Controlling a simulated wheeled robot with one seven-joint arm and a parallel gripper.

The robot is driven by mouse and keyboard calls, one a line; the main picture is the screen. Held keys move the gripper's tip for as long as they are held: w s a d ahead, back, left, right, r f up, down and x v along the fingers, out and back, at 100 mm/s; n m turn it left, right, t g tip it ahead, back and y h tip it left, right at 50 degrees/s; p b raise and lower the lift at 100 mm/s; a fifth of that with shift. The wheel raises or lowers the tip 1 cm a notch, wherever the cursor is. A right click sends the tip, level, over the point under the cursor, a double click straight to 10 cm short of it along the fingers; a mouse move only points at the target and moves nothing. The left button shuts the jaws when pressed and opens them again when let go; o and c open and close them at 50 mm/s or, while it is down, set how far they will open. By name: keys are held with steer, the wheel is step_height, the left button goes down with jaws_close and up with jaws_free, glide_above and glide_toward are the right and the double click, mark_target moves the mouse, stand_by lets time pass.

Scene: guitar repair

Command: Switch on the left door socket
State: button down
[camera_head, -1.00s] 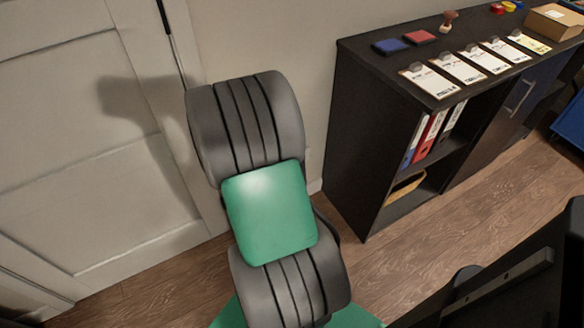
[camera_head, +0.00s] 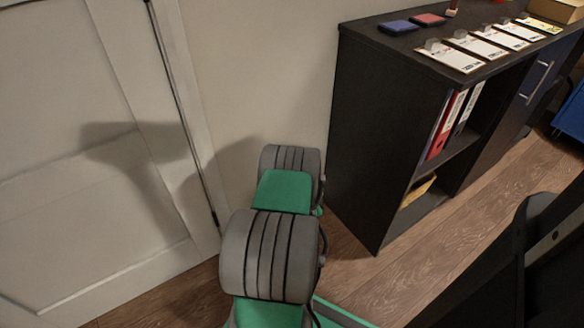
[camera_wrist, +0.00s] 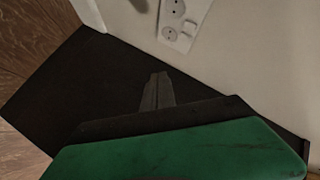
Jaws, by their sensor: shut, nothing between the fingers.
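A pale wall plate with round socket outlets (camera_wrist: 170,32) shows at the top of the wrist view, partly cut off by the frame edge. A small raised white piece (camera_wrist: 189,27), which looks like a switch, sits beside the outlets; its on or off state is too small to tell. My gripper (camera_wrist: 158,76) is shut and empty, below the plate in the picture and apart from it. In the head view I cannot make out the socket or my gripper; my arm hides part of the low wall between door and cabinet.
A white door (camera_head: 100,190) stands at the left in the head view. A black cabinet (camera_head: 362,140) with binders (camera_head: 447,125) stands close to the right of my arm, with cards and pads on top. Wooden floor (camera_head: 480,210) lies free in front of it.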

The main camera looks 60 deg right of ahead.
steer(key=w+d+f+b, duration=0.1)
steer(key=w+d+b, duration=0.3)
steer(key=w+b, duration=0.2)
steer(key=shift+w, duration=0.9)
steer(key=shift+w+f, duration=0.1)
stand_by(1.3)
steer(key=shift+w+d+b, duration=0.2)
steer(key=shift+w+b, duration=0.1)
steer(key=shift+b, duration=0.1)
steer(key=shift+w+d+b, duration=0.1)
steer(key=shift+w+b, duration=0.1)
steer(key=shift+b, duration=0.1)
stand_by(0.3)
stand_by(0.3)
steer(key=shift+s+a+p, duration=0.3)
steer(key=shift+s, duration=0.3)
